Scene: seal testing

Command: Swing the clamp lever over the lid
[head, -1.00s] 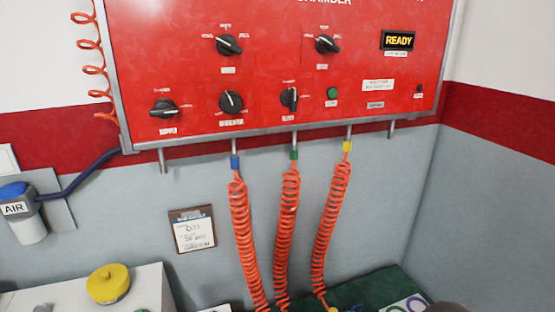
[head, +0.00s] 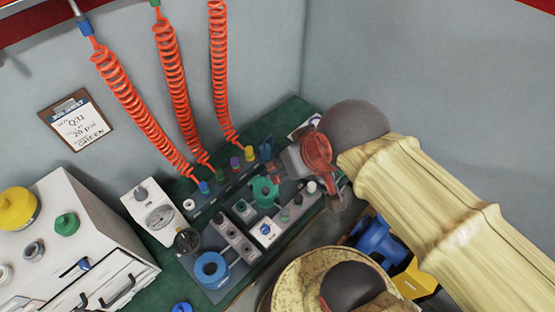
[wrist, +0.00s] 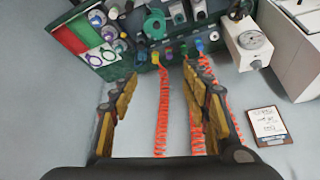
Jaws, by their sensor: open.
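My gripper (wrist: 162,75) is open and empty in the wrist view, its yellow-padded fingers well apart. The valve and fitting rack stands beyond the fingertips there. A green round fitting (head: 265,192) sits on the rack in the head view; it also shows in the wrist view (wrist: 155,25). A blue ring-shaped fitting (head: 211,270) sits at the rack's near left end. I cannot pick out the clamp lever or its lid for certain. My arm and wrist cover the right end of the rack in the head view.
Coiled orange hoses (head: 172,80) hang down to the rack's back. A white gauge box (head: 153,215) and a white cabinet (head: 70,245) with a yellow knob (head: 17,209) stand left. A clipboard (head: 76,122) hangs on the grey wall. Green bench top shows around the rack.

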